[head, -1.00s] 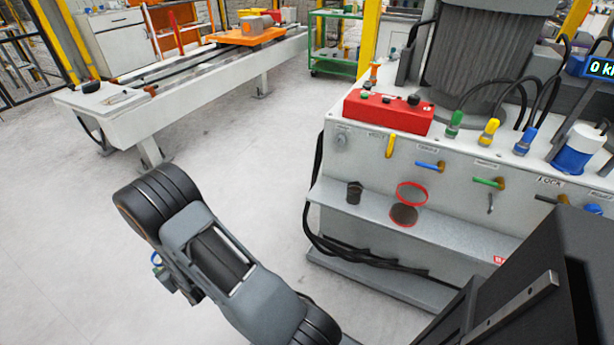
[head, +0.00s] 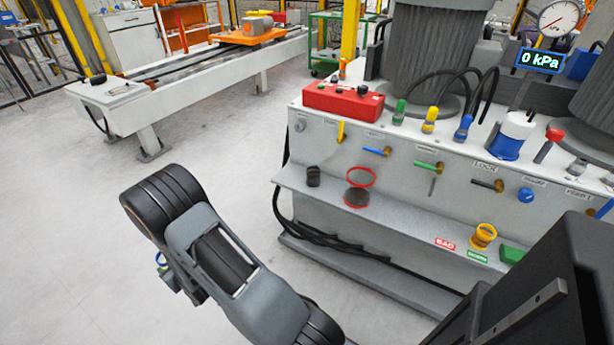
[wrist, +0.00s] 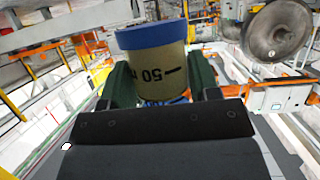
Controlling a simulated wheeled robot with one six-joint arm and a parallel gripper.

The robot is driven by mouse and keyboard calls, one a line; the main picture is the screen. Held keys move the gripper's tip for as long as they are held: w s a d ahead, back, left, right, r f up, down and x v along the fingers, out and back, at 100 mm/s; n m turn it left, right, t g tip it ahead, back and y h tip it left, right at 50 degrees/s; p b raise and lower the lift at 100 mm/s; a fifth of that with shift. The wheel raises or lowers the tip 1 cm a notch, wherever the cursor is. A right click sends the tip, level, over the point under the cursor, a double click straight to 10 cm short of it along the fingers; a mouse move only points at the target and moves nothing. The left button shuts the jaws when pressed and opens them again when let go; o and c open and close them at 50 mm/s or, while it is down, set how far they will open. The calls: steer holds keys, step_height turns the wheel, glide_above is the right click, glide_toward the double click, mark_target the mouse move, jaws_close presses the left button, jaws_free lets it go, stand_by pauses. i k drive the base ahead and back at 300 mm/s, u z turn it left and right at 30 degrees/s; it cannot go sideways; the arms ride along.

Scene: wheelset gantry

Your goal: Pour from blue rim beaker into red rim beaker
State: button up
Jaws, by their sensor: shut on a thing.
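The blue rim beaker (wrist: 158,68) is between the two green fingers of my gripper (wrist: 163,85) in the wrist view. The gripper is shut on it. In the head view, a small blue bit (head: 161,261) shows past my arm on the left; most of the gripper is hidden there. The red rim beaker (head: 358,190) stands on the ledge of the grey machine, clear-walled with a dark base. My gripper is well to the left of it.
A small dark cup (head: 313,176) stands on the ledge (head: 410,220) left of the red rim beaker. Valve handles and a red box (head: 343,101) sit above. Open floor (head: 80,230) lies to the left.

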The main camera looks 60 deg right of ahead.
mark_target(359, 183)
steer(key=z, duration=0.05)
steer(key=k, duration=0.35)
steer(key=z, duration=1.35)
steer(key=i, duration=0.5)
steer(key=z, duration=0.05)
